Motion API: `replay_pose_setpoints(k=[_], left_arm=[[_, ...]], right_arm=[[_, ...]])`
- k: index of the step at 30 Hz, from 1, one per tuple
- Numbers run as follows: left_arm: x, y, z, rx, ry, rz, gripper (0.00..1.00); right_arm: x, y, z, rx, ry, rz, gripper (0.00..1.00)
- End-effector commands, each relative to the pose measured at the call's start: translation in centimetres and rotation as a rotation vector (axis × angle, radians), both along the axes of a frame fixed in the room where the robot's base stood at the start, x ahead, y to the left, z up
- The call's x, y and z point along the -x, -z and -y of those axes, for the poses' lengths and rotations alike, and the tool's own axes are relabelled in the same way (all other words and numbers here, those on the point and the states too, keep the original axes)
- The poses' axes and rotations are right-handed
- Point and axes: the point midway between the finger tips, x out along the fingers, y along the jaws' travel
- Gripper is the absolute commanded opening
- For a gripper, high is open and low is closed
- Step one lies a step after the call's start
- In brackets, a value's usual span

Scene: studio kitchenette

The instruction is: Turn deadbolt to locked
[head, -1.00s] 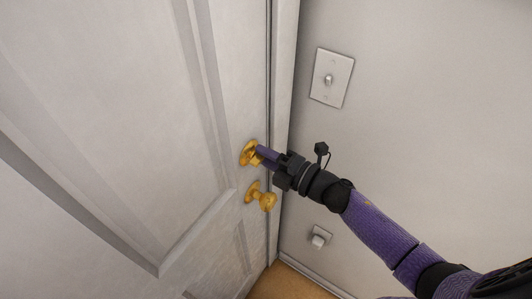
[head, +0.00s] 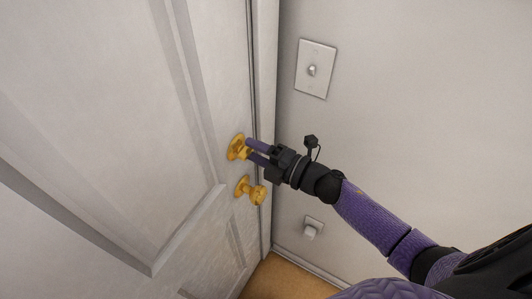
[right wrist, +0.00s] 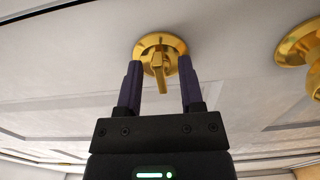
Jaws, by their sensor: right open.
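The brass deadbolt (head: 237,146) is on the white door (head: 110,130), above the brass door knob (head: 257,194). In the right wrist view the deadbolt's round plate (right wrist: 147,47) and its thumb-turn (right wrist: 159,75) show, with the thumb-turn pointing toward my gripper and slightly tilted. My right gripper (head: 254,150) is open in front of the deadbolt. In the right wrist view its two purple fingers (right wrist: 160,88) stand apart, one on each side of the thumb-turn, with gaps visible between. My left gripper is not in view.
The door knob also shows at the right of the right wrist view (right wrist: 300,45). A light switch plate (head: 315,69) is on the wall to the right, and a small white wall fitting (head: 312,229) sits lower down.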

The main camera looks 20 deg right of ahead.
Motion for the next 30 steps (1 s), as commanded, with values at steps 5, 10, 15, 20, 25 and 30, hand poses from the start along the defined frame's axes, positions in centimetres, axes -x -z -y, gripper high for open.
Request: replay_pose_setpoints(k=[5,10,15,20,25,30], left_arm=[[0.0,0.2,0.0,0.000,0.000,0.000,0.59],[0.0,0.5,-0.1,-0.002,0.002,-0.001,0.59],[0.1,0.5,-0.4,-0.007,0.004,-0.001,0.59],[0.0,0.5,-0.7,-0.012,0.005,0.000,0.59],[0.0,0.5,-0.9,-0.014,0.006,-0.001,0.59],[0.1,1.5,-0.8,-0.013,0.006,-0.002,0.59]], right_arm=[[3.0,0.2,2.3,0.003,0.000,-0.004,0.49],[6.1,0.2,4.6,0.002,-0.001,-0.004,0.49],[7.2,0.0,5.6,0.000,-0.001,-0.001,0.49],[7.3,0.0,5.6,0.000,-0.001,0.000,0.49],[7.3,0.0,5.6,0.000,-0.001,0.000,0.49],[7.0,3.2,6.6,-0.047,0.077,-0.085,0.49]])
